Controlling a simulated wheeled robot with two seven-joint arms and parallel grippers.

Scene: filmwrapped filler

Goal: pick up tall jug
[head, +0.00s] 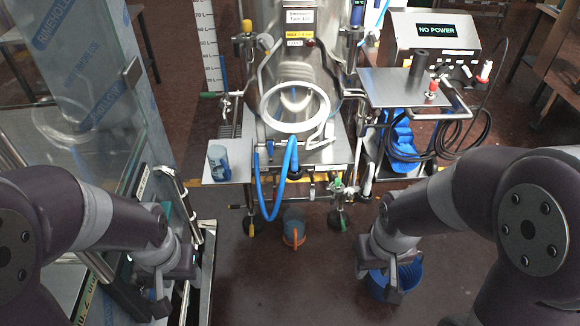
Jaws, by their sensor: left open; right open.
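A small blue-grey vessel (218,163), which looks like the tall jug, stands upright on a flat metal side shelf (238,174) at the left of the steel machine. My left gripper (158,300) is open, low at the left, below and to the left of the vessel and well apart from it. My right gripper (388,290) is open, low at the right, in front of a blue bucket (408,275) on the floor and far from the vessel. I cannot tell whether the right fingers touch the bucket.
A steel vessel machine (300,60) with a ring-shaped rim and blue hose (262,195) stands ahead. An orange and grey container (294,230) is on the floor below. A film-wrapped glass cabinet (90,80) borders the left. A control box (432,45) stands at the right.

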